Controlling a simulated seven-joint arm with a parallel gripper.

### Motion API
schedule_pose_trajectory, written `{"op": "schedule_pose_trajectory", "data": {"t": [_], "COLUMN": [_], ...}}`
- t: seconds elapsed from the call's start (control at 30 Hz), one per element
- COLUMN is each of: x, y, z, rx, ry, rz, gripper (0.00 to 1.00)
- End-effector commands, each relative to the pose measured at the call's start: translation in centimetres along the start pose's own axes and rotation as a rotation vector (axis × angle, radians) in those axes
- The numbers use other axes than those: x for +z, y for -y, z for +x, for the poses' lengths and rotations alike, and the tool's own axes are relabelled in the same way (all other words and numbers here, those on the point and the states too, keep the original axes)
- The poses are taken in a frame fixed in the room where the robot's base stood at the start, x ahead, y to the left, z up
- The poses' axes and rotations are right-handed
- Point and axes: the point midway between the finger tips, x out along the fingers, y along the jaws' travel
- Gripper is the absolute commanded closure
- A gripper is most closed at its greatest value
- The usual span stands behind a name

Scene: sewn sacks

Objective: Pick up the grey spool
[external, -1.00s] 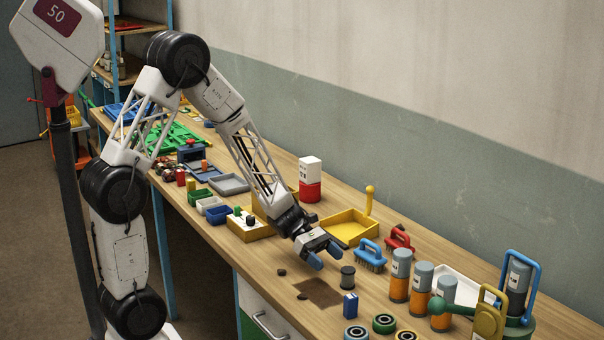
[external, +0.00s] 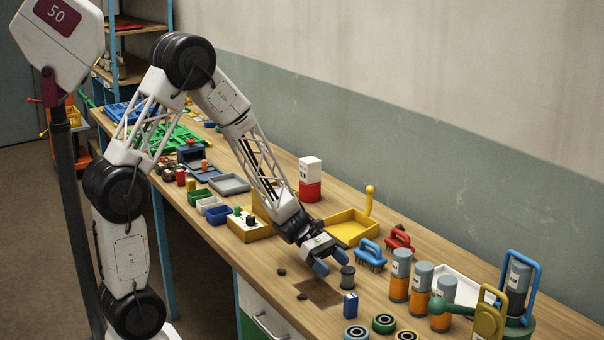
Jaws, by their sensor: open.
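The grey spool (external: 347,278) stands upright on the wooden bench, a small dark grey cylinder with rims. My gripper (external: 328,267) is just to its left and slightly above, pointing down toward the bench. Its blue fingertips are apart with nothing seen between them. The right fingertip is close to the spool; I cannot tell whether it touches.
A blue box (external: 350,305) stands just in front of the spool. A blue brush (external: 371,254) and a yellow tray (external: 351,228) lie behind it. Orange-grey cylinders (external: 400,275) stand to the right.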

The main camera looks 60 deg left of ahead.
Motion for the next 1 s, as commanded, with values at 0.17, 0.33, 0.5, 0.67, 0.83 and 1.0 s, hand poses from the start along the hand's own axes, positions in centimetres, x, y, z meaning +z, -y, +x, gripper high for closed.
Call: {"op": "schedule_pose_trajectory", "data": {"t": [0.17, 0.33, 0.5, 0.67, 0.83, 1.0], "x": [0.0, -0.1, -0.2, -0.1, -0.2, -0.2], "y": [0.0, -0.1, -0.1, -0.1, -0.2, -0.2], "z": [0.3, 1.4, 3.1, 4.5, 5.1, 5.2], "rx": [-0.001, 0.000, -0.001, -0.001, 0.000, 0.001], "ry": [0.000, 0.000, 0.000, 0.000, 0.000, 0.000], "rz": [0.000, 0.000, -0.001, 0.000, 0.001, 0.001], "gripper": [0.24, 0.24, 0.24, 0.24, 0.24, 0.24]}}
